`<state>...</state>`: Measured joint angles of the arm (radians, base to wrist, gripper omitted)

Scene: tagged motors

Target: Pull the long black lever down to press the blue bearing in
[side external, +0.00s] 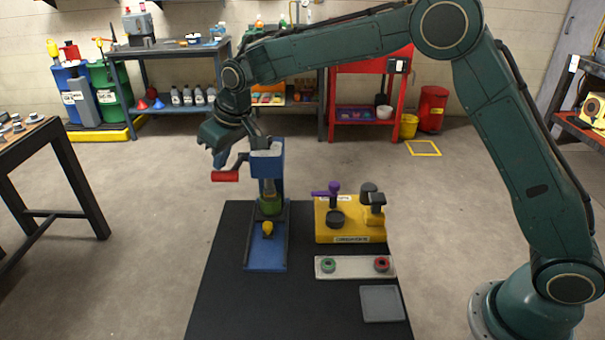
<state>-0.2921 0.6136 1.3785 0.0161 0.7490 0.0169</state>
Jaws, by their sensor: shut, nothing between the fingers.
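A blue press (266,165) stands at the back left of the black mat (225,300). A lever with a red grip (226,176) sticks out to the left from the press head; a dark arm joins the grip to the head. I cannot make out a long black lever apart from this. My gripper (218,157) is shut and empty just above the red grip; I cannot tell if it touches it. A green part (271,205) sits under the press ram, above a yellow knob (267,228). I cannot make out a blue bearing.
Right of the press is a yellow fixture (350,225) with purple and black handles. In front of it lie a pale strip (352,268) with a teal ring (328,265) and a red ring (381,263), and an empty grey tray (382,303). The front left of the mat is clear.

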